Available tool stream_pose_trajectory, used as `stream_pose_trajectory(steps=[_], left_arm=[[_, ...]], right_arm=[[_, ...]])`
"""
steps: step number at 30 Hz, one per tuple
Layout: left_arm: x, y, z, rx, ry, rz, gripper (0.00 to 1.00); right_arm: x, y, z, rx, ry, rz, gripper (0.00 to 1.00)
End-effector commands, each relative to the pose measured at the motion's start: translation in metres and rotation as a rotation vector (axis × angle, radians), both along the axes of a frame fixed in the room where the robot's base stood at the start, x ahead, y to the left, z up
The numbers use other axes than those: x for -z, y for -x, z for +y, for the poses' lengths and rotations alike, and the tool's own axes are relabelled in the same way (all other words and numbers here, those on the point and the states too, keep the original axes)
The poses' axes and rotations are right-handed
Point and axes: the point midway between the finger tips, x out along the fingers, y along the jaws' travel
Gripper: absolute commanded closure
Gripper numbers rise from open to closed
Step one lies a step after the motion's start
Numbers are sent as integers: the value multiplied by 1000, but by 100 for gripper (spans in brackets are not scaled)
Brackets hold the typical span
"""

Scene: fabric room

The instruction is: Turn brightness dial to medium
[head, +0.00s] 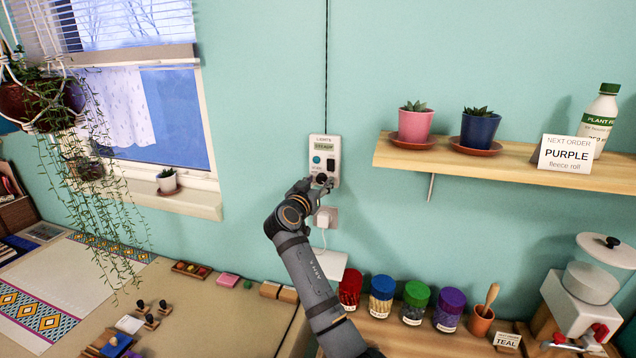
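A white lights control panel (336,155) is fixed to the teal wall near the middle of the head view. It has a small green display (325,146), a blue round button (316,160) and a dark switch (331,163). My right gripper (320,182) is at the panel's lower part, where a dark round knob shows between or beside its fingertips. The gripper covers much of this area, so the dial's setting is hidden. I cannot tell whether the fingers are closed on the knob. My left gripper is not in view.
A white plug (327,216) sits in a socket just below the panel. A wooden shelf (500,165) with potted plants is to the right. Several lidded jars (414,302) stand on the lower counter. A trailing plant (95,190) hangs at left. The wall around the panel is clear.

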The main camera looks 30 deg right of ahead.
Motion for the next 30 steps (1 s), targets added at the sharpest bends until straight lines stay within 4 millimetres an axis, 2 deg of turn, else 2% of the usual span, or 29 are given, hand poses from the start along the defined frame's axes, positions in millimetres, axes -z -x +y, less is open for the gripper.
stream_pose_trajectory(steps=[1,2,10,20,30], left_arm=[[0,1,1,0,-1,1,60],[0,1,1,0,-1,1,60],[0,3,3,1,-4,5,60],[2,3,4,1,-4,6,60],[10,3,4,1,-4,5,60]], right_arm=[[0,0,0,0,0,0,59],[0,0,0,0,0,0,63],[0,0,0,0,0,0,100],[1,0,0,0,26,29,100],[2,0,1,0,176,204,100]])
